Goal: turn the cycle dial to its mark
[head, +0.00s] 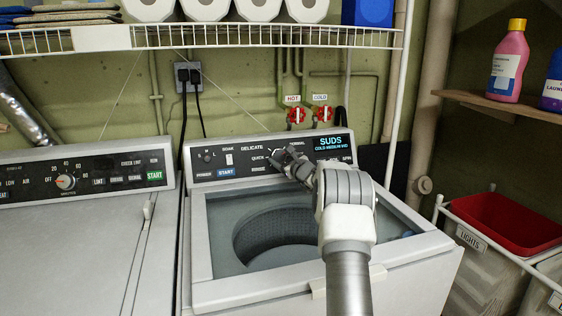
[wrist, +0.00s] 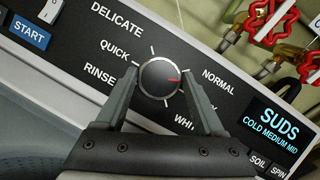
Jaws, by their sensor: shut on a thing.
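The cycle dial (wrist: 159,78) is a round dark knob with a pale rim on the washer's black control panel. Its red pointer is at the right side of the knob, towards the NORMAL label (wrist: 218,82). White ticks and the labels DELICATE, QUICK and RINSE surround it; the lower right ones are partly hidden by a finger. My gripper (wrist: 160,80) is shut on the dial, one finger on each side. In the head view my gripper (head: 283,158) reaches the panel and mostly covers the dial.
The washer's display (wrist: 271,122) reads SUDS, COLD MEDIUM MID. Red HOT and COLD valves (head: 297,116) are behind the panel. A wire shelf (head: 270,36) hangs above. The dryer (head: 80,245) stands left, a red-topped hamper (head: 505,222) right.

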